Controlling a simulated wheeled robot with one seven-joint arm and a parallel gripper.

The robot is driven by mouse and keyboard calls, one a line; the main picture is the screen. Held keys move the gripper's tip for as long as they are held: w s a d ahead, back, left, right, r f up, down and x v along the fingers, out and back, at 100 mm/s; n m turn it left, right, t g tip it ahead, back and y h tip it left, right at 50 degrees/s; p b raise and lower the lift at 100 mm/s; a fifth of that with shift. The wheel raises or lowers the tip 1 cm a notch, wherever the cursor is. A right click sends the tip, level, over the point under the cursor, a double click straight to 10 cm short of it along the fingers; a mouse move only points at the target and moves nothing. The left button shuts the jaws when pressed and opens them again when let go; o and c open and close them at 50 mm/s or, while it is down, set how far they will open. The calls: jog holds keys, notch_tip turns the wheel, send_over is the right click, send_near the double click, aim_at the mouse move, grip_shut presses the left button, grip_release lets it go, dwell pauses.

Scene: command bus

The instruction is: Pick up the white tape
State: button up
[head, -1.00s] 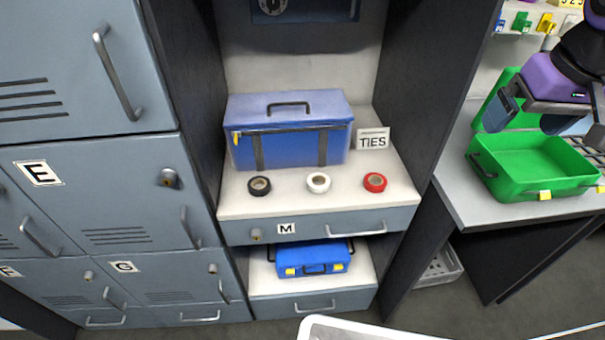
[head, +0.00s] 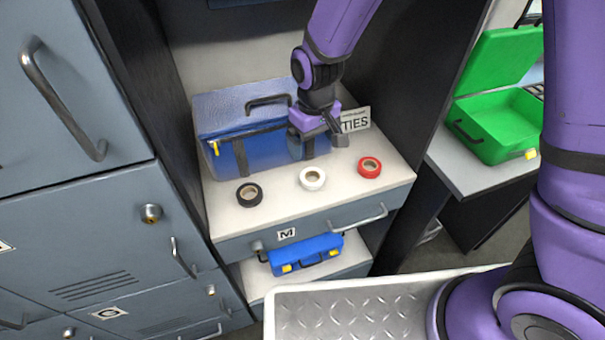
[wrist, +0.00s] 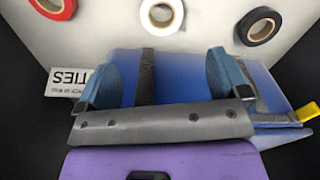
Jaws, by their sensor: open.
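The white tape (head: 312,178) is a roll lying flat on the white shelf top, between a black tape roll (head: 249,194) on its left and a red tape roll (head: 369,167) on its right. My gripper (head: 318,146) is open and empty, above and behind the white tape, in front of the blue bag. In the wrist view, the white tape (wrist: 162,14) lies at the top middle, beyond the two spread fingers (wrist: 160,80) and apart from them. The red tape (wrist: 53,8) and black tape (wrist: 259,25) also show there, partly cut off or near the edge.
A blue bag (head: 223,117) with a black handle stands behind the tapes, close to my gripper. A "TIES" sign (head: 355,121) stands on its right. Dark side walls (head: 412,90) bound the shelf.

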aim_at(312, 180)
jog(key=shift+s+a+f, duration=0.1)
jog(key=shift+f, duration=2.6)
jog(key=shift+s+f, duration=0.1)
jog(key=shift+f, duration=2.6)
jog(key=c, duration=1)
jog(key=shift+r, duration=0.15)
